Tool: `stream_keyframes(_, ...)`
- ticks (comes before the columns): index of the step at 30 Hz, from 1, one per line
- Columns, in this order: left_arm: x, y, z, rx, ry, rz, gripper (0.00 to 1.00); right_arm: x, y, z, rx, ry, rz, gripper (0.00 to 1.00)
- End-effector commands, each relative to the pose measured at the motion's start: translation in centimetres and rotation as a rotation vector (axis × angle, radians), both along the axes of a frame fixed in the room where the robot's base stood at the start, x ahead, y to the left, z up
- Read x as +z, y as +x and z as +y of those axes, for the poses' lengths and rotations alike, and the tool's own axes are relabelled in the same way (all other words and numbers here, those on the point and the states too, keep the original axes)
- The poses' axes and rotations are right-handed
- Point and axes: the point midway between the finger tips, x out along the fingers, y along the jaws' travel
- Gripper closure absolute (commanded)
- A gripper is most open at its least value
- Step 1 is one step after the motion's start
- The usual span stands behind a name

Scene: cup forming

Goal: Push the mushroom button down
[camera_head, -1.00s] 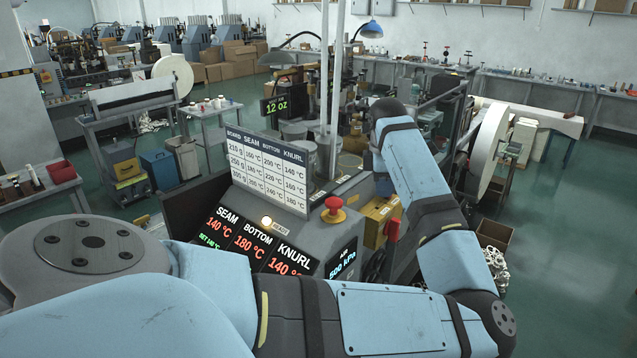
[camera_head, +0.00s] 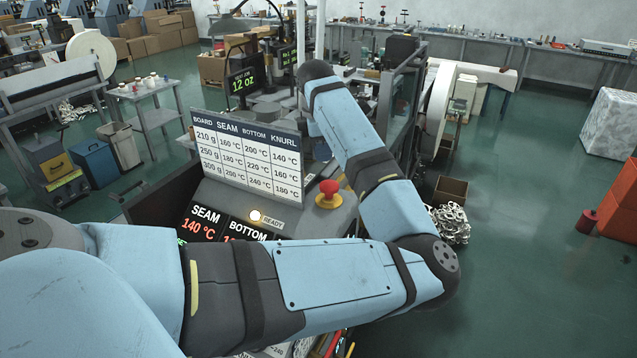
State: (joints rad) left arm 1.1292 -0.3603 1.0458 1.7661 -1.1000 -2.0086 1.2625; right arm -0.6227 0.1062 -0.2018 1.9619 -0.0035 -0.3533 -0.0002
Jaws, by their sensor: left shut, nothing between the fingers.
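The red mushroom button (camera_head: 328,187) stands upright on a yellow base on top of the grey control console (camera_head: 337,215). My left arm comes in from the left, crosses in front of the console and bends back at the elbow toward the machine. My left gripper (camera_head: 320,152) is small and partly hidden behind my forearm, just behind and above the button in the picture. It looks shut and empty. I cannot tell whether it touches the button. My right gripper is not in view.
A white temperature chart (camera_head: 248,159) stands on the console behind the SEAM and BOTTOM displays (camera_head: 208,222). A lit lamp marked READY (camera_head: 255,215) sits left of the button. My arm covers the console's lower front. Open green floor (camera_head: 530,200) lies to the right.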

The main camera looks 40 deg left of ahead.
Motion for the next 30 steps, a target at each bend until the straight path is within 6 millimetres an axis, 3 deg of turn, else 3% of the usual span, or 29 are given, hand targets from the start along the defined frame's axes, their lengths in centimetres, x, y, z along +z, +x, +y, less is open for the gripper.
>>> stream_keyframes(14, -0.7, 0.0, 0.0, 0.0, 0.001, 0.002, 1.0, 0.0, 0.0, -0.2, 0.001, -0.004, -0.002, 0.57)
stream_keyframes(30, -6.4, 0.5, -0.4, 0.0, 0.0, 0.001, 1.0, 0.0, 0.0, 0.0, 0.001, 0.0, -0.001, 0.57)
